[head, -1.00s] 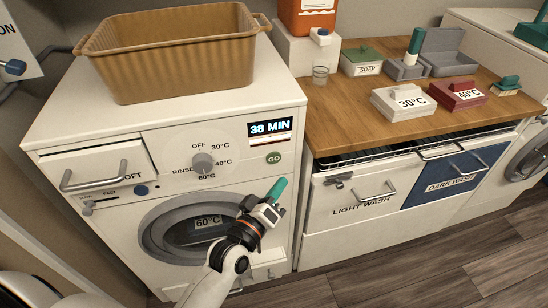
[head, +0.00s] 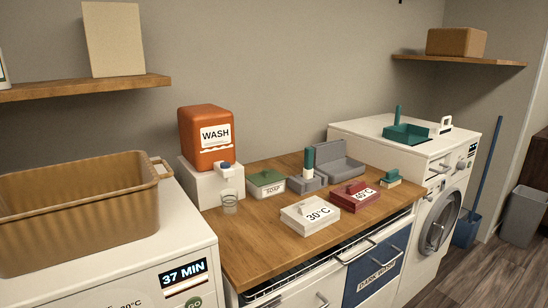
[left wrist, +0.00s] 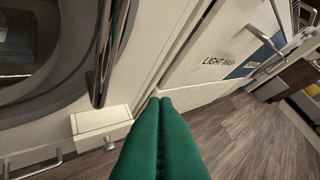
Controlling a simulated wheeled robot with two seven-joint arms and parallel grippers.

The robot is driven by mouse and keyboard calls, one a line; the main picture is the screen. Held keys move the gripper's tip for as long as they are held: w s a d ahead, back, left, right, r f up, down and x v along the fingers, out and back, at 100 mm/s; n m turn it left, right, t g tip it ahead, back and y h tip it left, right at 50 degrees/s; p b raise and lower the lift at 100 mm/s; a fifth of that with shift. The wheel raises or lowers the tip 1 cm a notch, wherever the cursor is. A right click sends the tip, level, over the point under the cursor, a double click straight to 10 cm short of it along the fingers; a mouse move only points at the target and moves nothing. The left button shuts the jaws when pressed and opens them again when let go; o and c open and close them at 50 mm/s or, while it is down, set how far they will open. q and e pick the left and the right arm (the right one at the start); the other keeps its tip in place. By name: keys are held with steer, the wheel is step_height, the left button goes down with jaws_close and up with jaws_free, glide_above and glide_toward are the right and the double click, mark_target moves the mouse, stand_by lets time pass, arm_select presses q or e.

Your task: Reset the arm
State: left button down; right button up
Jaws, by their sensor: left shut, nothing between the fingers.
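My left gripper (left wrist: 160,110) shows in the left wrist view as two green fingers pressed together, shut and empty. It is low in front of the white machine, beside the panel marked LIGHT WASH (left wrist: 215,62). The round machine door (left wrist: 75,85) is at the upper left of that view. Neither gripper shows in the head view now. The washing machine (head: 135,285) is at the lower left of the head view, its display (head: 183,273) reading 37 MIN.
A brown basket (head: 80,215) stands on the machine. In the wrist view, a small white drawer (left wrist: 102,125) is near the fingers; open floor (left wrist: 235,140) lies below.

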arm_select(q)
steer(key=s+a+f+m+g+y, duration=0.1)
steer(key=s+f+g, duration=0.2)
steer(key=s+f, duration=0.45)
steer(key=s+a+f+m+g, duration=0.2)
steer(key=s+f, duration=0.5)
steer(key=f, duration=0.1)
steer(key=s+a+f+m+g, duration=0.1)
steer(key=s+f+g, duration=0.1)
steer(key=s, duration=0.5)
steer(key=s+a+f+m+g+y+p, duration=0.1)
steer(key=s+a+f, duration=0.1)
steer(key=s, duration=0.4)
steer(key=s+a+f+m+g, duration=0.1)
steer(key=s+f+g, duration=0.1)
steer(key=s+f, duration=0.2)
steer(key=s, duration=0.3)
steer(key=shift+s+a+f+g+p, duration=0.15)
steer(key=shift+s+a+g+p, duration=0.15)
steer(key=shift+a+p, duration=0.1)
